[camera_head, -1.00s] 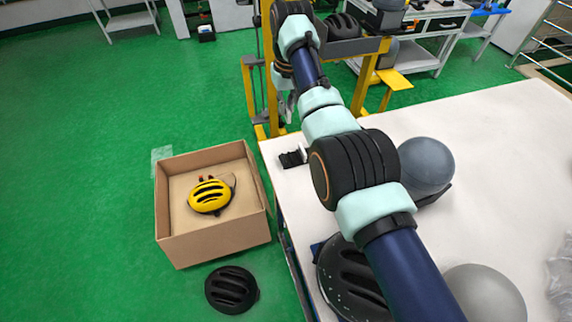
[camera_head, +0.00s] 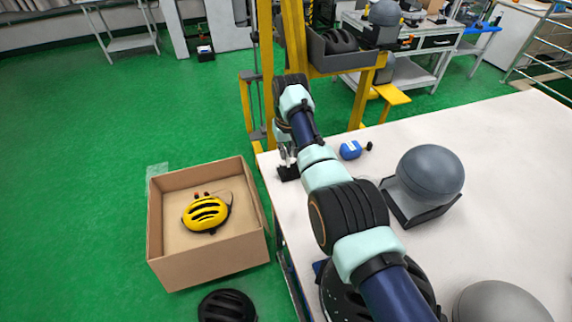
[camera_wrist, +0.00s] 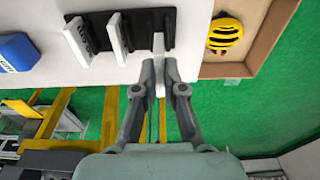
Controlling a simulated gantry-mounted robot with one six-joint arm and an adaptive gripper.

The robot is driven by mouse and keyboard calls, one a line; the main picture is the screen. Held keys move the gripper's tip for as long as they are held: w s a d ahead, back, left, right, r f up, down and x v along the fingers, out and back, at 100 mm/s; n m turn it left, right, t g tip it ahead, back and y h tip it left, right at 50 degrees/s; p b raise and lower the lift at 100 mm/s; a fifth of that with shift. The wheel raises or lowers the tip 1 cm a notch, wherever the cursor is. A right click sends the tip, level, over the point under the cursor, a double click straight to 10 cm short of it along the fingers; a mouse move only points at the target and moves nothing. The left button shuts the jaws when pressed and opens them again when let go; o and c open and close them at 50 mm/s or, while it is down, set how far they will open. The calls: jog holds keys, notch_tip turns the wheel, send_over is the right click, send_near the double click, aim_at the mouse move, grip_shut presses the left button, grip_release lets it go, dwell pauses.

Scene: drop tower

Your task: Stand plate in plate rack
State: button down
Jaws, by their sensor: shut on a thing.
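My gripper (camera_wrist: 160,70) is shut on a white plate (camera_wrist: 159,52), seen edge-on as a narrow strip between the fingertips in the wrist view. The black plate rack (camera_wrist: 140,18) lies just beyond the fingers. Two other white edge-on pieces (camera_wrist: 118,40) stand in the rack to the left of the held plate. The held plate overlaps the rack's right end; I cannot tell whether it is seated in a slot. In the head view the gripper (camera_head: 286,160) is at the rack (camera_head: 288,173) by the table's far left corner; the plate is hard to make out there.
The white table (camera_head: 480,140) carries a blue object (camera_head: 350,150), a grey sphere (camera_head: 430,172) on a black stand, and a black helmet beneath my arm. A cardboard box (camera_head: 205,265) with a yellow helmet (camera_head: 206,213) stands on the floor left. A yellow frame (camera_head: 293,40) rises behind.

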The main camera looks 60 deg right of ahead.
aim_at(288, 156)
notch_tip(288, 156, down, 5)
jog(key=shift+f+b, duration=0.15)
jog(key=shift+b, duration=0.85)
jog(key=shift+f, duration=0.15)
jog(key=c, duration=1.3)
grip_release()
jog(key=shift+o, duration=0.2)
jog(key=r+p, duration=0.1)
jog(key=r, duration=0.3)
jog(key=r+p, duration=0.2)
jog(key=r, duration=0.2)
jog(key=s+a+r+p, duration=0.1)
jog(key=r+p, duration=0.1)
jog(key=r, duration=0.2)
jog(key=shift+r, duration=0.15)
